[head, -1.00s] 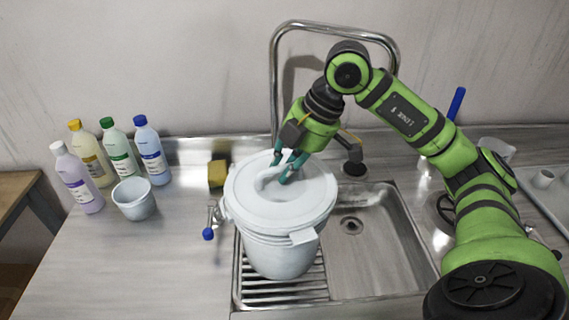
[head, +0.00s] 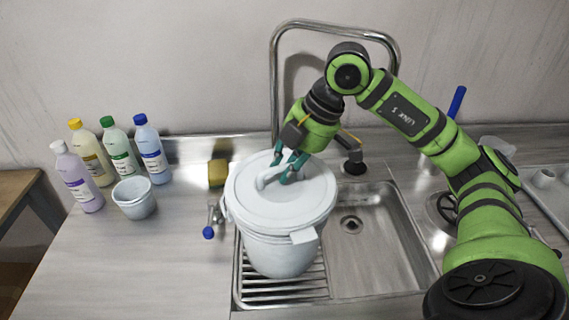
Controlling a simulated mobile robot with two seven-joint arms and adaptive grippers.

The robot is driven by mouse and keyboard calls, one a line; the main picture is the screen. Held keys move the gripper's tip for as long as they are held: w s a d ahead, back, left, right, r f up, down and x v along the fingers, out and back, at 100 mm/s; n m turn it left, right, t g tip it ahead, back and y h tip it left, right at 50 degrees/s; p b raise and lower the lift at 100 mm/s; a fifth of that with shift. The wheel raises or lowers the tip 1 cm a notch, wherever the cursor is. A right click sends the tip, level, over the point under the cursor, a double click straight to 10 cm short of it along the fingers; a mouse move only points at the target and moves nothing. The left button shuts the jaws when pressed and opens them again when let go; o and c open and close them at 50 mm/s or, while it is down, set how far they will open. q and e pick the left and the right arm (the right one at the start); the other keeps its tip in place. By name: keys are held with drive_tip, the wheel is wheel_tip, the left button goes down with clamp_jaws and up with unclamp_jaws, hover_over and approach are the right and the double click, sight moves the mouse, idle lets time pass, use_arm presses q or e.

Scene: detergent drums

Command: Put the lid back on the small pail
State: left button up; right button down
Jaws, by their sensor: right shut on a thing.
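The white pail (head: 280,256) stands on the ribbed drainer at the left of the sink. Its round white lid (head: 290,215) lies over the pail's top and covers the opening; from this angle I cannot tell whether it is pressed fully down. My right gripper (head: 287,172) is above the lid, its teal fingers shut on the lid's raised handle (head: 268,178). The fingers hide part of the handle. My left gripper is not in view.
A small white cup-like tub (head: 134,198) and several detergent bottles (head: 119,150) stand at the left. A yellow sponge (head: 218,172) is by the wall. A tall metal tap (head: 275,85) rises behind the pail. The sink basin (head: 372,260) is empty on the right.

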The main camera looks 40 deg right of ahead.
drive_tip(key=c, duration=0.6)
unclamp_jaws()
drive_tip(key=shift+r+p, duration=3.25)
drive_tip(key=shift+r, duration=0.25)
clamp_jaws()
drive_tip(key=shift+f, duration=0.25)
